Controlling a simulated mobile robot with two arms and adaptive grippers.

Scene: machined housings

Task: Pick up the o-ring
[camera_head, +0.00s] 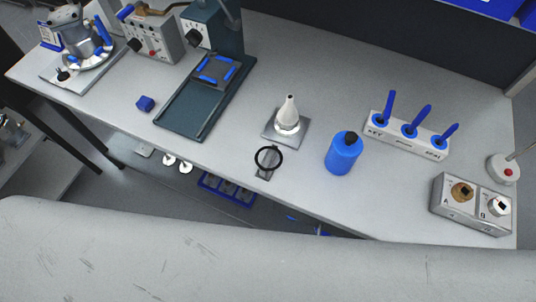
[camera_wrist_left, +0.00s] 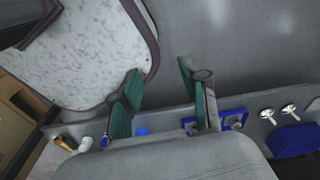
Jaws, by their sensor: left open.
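The o-ring (camera_head: 281,160) is a thin black ring in the head view. It is near the front edge of the grey workbench, at a small grey plate or holder (camera_head: 266,175); whether it lies flat or leans there I cannot tell. My left gripper (camera_wrist_left: 163,100) shows only in the left wrist view. Its two fingers with green pads are spread apart, with nothing between them. The o-ring does not show clearly in that view. My right gripper is in neither view.
Behind the o-ring is a white cone on a square metal plate (camera_head: 271,137). To its right stand a blue bottle (camera_head: 342,157), a rack with blue-handled tools (camera_head: 377,131) and a control box (camera_head: 470,205).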

